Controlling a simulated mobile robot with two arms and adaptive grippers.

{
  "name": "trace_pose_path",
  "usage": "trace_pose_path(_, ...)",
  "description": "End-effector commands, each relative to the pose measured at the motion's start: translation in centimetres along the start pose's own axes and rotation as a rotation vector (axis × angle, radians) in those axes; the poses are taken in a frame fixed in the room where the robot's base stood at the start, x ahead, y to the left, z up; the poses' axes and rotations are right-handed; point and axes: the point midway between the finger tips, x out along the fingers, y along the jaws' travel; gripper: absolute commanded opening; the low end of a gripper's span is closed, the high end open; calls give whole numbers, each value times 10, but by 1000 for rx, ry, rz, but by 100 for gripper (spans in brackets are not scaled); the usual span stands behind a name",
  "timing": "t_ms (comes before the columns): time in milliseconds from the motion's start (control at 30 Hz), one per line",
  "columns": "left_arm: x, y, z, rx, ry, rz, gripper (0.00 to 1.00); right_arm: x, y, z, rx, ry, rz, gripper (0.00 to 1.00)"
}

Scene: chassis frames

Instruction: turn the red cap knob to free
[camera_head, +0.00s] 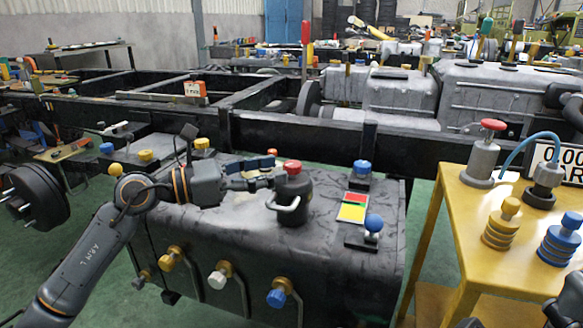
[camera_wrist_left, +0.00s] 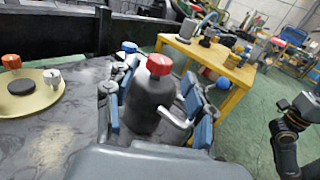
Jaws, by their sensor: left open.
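A dark canister (camera_head: 294,201) with a light side handle stands upright on the grey slab, and a red cap knob (camera_head: 292,167) sits on its top. In the left wrist view, the red cap (camera_wrist_left: 159,64) tops the dark body (camera_wrist_left: 150,100), with the pale handle on its right. My left gripper (camera_head: 262,177) reaches in from the left at about cap height. In the left wrist view, its open fingers (camera_wrist_left: 152,108) with blue pads stand on either side of the canister body. I cannot tell whether they touch it. My right gripper does not show clearly.
A blue-topped knob (camera_head: 362,167) and a red-yellow panel (camera_head: 352,208) are right of the canister. Valve knobs (camera_head: 218,279) stick out of the slab's front. The yellow table (camera_head: 464,228) at right carries another red-topped part (camera_head: 493,125). A black chassis rail (camera_head: 300,137) runs behind.

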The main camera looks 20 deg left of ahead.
Motion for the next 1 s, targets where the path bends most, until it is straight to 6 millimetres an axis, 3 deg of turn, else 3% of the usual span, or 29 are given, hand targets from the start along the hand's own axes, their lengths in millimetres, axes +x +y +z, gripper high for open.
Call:
trace_pose_path(100,22,0,1,0,-5,-2,54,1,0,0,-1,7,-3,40)
trace_pose_path(300,44,0,0,-1,-3,0,54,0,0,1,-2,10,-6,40)
trace_pose_path(667,50,0,0,-1,-1,1,54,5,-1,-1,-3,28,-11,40)
trace_pose_path(933,50,0,0,-1,-1,1,3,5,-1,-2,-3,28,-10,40)
trace_pose_path(1000,49,0,0,-1,-1,1,0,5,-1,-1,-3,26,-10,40)
